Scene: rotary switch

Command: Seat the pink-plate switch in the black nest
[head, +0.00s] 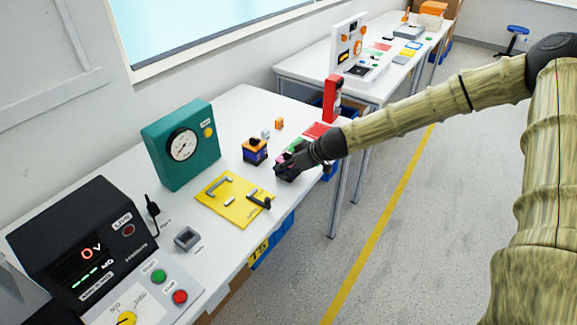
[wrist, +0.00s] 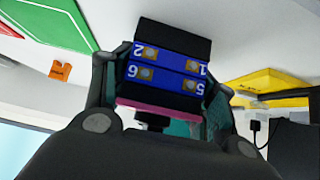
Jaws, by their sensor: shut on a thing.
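My gripper (head: 290,164) is over the front right part of the near table, shut on the pink-plate switch. In the wrist view, my gripper (wrist: 160,105) has a finger on each side of the switch (wrist: 165,70). The switch has a black body, blue terminal strips numbered 1, 2, 5 and 6, a pink plate (wrist: 146,106) and a dark shaft beyond the plate. In the head view the fingers mostly hide it. I cannot tell whether it touches the table. A small dark grey square holder (head: 187,238), which looks like the nest, sits near the table's front edge, left of my gripper.
Between them lies a yellow board (head: 222,205) with raised handles. A teal gauge box (head: 180,145) and a black meter (head: 80,250) stand farther left. A red upright block (head: 332,98) is behind.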

